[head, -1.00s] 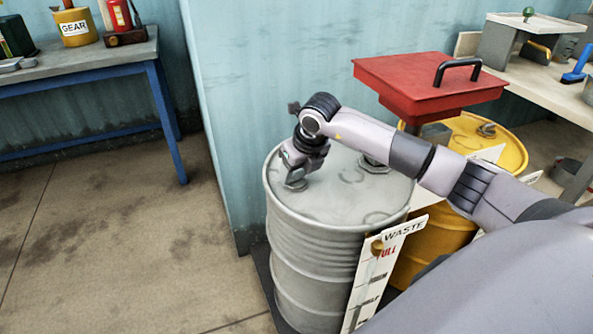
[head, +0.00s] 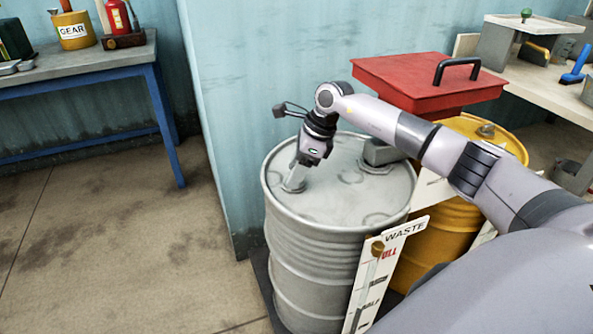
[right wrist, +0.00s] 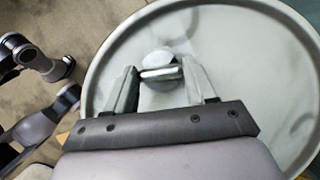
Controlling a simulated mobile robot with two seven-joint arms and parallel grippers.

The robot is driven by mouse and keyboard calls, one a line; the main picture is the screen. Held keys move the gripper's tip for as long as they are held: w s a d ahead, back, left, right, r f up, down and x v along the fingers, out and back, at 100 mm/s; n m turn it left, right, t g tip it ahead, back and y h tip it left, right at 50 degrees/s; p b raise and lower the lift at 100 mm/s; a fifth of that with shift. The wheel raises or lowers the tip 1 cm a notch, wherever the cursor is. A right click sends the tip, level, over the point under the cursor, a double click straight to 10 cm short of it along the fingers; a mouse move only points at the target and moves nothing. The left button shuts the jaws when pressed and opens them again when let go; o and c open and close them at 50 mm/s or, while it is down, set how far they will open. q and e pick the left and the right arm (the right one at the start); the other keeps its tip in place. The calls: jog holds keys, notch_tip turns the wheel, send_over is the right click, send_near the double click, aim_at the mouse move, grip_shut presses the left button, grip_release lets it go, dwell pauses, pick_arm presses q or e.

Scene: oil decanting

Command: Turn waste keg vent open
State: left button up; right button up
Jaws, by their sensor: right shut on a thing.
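The waste keg (head: 312,250) is a grey metal drum with a "WASTE" sign on its front right. Its vent (head: 294,185) is a small fitting on the left part of the lid. My right gripper (head: 296,178) reaches down onto the vent from above. In the right wrist view, the vent (right wrist: 160,60) has a round pale top and a flat bar, and the bar lies between the two fingers of my right gripper (right wrist: 160,78). The gripper is shut on it. The fingers hide part of the vent in the head view. My left gripper does not show.
A grey blocky part (head: 384,153) sits at the lid's back right. A yellow drum (head: 430,235) stands close behind on the right, with a red square funnel with a black handle (head: 430,85) above. A wall (head: 270,70) stands behind the keg. The floor at left is clear.

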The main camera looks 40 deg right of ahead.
jog(key=n+g, duration=0.1)
jog(key=n, duration=0.1)
jog(key=n+b, duration=0.1)
jog(key=n, duration=0.1)
jog(key=shift+w+d+n+g+y, duration=0.1)
jog(key=shift+w+n+g+y, duration=0.05)
jog(key=shift+n+g+y, duration=0.2)
dwell(0.4)
jog(key=o, duration=1)
jog(key=shift+o, duration=0.2)
jog(key=v, duration=0.7)
jog(key=shift+p, duration=0.3)
